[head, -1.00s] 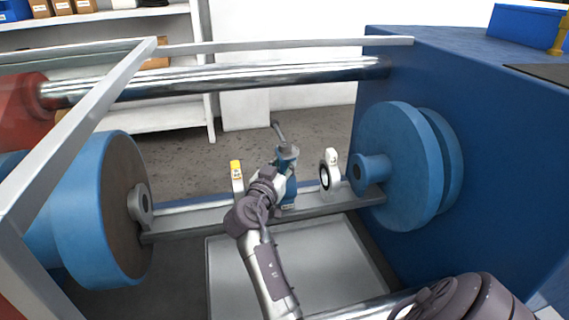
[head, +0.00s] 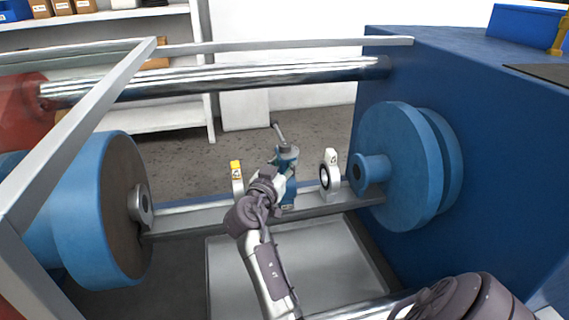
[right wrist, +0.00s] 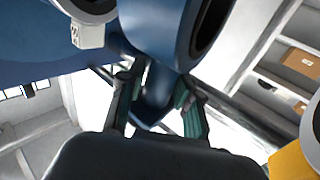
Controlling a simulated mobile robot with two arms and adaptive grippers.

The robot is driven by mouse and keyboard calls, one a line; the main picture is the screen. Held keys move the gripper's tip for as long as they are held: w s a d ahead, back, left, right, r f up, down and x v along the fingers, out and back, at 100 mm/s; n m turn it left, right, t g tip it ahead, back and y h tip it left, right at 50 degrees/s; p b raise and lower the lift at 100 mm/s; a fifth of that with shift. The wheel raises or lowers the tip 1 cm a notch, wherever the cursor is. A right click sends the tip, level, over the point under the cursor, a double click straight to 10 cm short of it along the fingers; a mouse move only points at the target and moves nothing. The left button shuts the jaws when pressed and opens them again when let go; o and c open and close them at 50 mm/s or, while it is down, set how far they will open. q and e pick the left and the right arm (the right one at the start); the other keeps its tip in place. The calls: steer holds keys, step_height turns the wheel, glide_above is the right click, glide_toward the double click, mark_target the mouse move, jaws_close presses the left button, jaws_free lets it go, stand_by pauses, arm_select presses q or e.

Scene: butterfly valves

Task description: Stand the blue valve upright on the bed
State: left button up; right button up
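The blue valve (head: 289,160) is near the middle of the head view, upright at the bed rail (head: 220,216), its handle pointing up. My right gripper (head: 279,182) is at the valve from the near side, and my wrist hides part of its body and its foot. In the right wrist view, the two fingers of the right gripper (right wrist: 158,92) are drawn in on either side of a narrow blue part of the valve (right wrist: 156,28), seemingly touching it. The valve's round opening shows above them. I cannot tell whether its foot rests fully on the rail. My left gripper is out of view.
A yellow-topped valve (head: 237,176) stands left of the blue one, a white valve (head: 330,172) right of it. Large blue flanges (head: 395,160) (head: 85,215) face each other across the bed. A steel bar (head: 220,80) crosses behind. A grey tray (head: 225,270) lies in front.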

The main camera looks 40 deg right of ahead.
arm_select(q)
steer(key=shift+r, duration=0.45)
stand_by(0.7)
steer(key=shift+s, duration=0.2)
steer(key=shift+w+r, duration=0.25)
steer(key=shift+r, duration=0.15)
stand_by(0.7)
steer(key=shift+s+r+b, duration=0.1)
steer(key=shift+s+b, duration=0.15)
steer(key=shift+b, duration=0.05)
arm_select(e)
steer(key=shift+a, duration=0.1)
stand_by(0.3)
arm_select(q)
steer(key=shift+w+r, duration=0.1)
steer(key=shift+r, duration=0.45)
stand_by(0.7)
